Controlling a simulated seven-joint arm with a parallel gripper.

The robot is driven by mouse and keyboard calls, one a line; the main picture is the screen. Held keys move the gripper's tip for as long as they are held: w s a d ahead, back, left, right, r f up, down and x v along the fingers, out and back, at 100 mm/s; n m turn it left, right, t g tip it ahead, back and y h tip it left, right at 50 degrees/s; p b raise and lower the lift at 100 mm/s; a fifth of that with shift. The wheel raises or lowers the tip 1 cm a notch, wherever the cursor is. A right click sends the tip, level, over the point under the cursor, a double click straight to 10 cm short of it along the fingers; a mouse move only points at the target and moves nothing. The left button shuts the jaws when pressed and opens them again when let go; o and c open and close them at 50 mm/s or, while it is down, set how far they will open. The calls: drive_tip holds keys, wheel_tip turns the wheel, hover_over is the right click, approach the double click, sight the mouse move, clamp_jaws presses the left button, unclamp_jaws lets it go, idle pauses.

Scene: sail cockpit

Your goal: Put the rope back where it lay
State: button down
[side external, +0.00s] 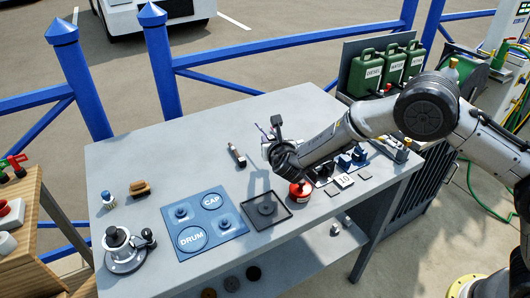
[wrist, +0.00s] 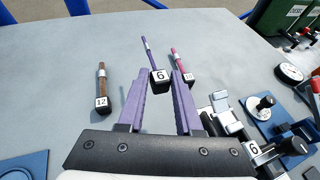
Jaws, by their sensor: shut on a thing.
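My gripper (wrist: 161,75) is shut on the black end block (wrist: 160,77) of a purple rope (wrist: 149,50), which is marked 6. The rope's thin tail points away from me. In the side external view my gripper (side external: 275,135) is over the middle back of the grey table, and my wrist partly hides the held rope. A brown rope (wrist: 101,78) with a block marked 12 lies to the left; it also shows in the side external view (side external: 237,155). A pink rope (wrist: 177,60) lies just right of the held one, its block partly hidden by my finger.
Clutch levers (wrist: 228,115), one marked 6, stand at right in the wrist view.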

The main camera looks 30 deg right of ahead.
drive_tip(key=w+f, duration=0.2)
drive_tip(key=f, duration=0.1)
drive_tip(key=shift+w+a, duration=0.3)
drive_tip(key=shift+w, duration=0.05)
drive_tip(key=shift+f, duration=1.6)
drive_tip(key=shift+f, duration=0.1)
drive_tip(key=c, duration=0.6)
unclamp_jaws()
